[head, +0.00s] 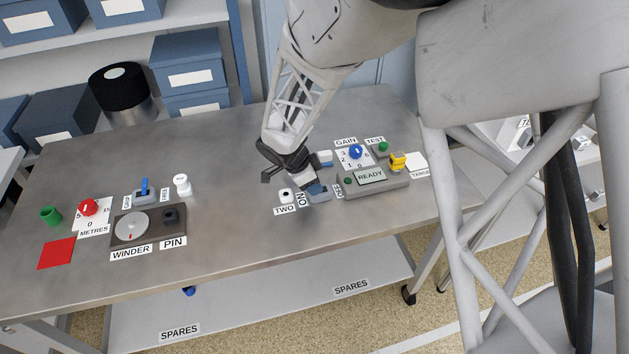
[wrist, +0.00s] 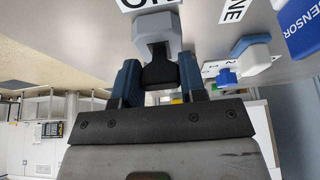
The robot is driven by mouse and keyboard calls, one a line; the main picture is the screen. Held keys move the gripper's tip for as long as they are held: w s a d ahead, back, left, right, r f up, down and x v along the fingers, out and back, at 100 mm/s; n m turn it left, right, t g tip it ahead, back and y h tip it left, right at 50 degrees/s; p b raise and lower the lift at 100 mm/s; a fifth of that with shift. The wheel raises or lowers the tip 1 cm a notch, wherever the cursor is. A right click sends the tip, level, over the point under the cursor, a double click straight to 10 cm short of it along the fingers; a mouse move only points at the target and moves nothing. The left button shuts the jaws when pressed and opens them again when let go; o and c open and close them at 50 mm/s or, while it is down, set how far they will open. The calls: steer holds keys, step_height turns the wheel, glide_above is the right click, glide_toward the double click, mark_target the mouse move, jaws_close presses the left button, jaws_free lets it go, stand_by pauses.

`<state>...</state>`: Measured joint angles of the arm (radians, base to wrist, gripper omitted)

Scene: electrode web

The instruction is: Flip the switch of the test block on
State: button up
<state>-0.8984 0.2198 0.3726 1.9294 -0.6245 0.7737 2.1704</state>
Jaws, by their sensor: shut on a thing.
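In the wrist view a grey block (wrist: 158,28) with a black switch lever (wrist: 158,72) stands right in front of my gripper (wrist: 159,82), beside a label that appears to read ON. My blue fingers are on either side of the lever and shut on it. In the head view my gripper (head: 315,189) is low over the bench beside the ON label (head: 300,199) and hides most of this block. The lever's exact tilt is hard to tell.
A grey READY console (head: 375,190) with a blue GAIN knob (head: 355,151) and a yellow part (head: 398,161) lies just right. A white post (head: 285,195) labelled TWO is close on the left. The WINDER unit (head: 120,240) is farther left, with bare bench between.

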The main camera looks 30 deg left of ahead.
steer(key=shift+a, duration=0.1)
stand_by(0.5)
steer(key=o, duration=0.9)
steer(key=shift+s, duration=0.1)
steer(key=shift+v, duration=3.85)
steer(key=shift+s+a, duration=0.1)
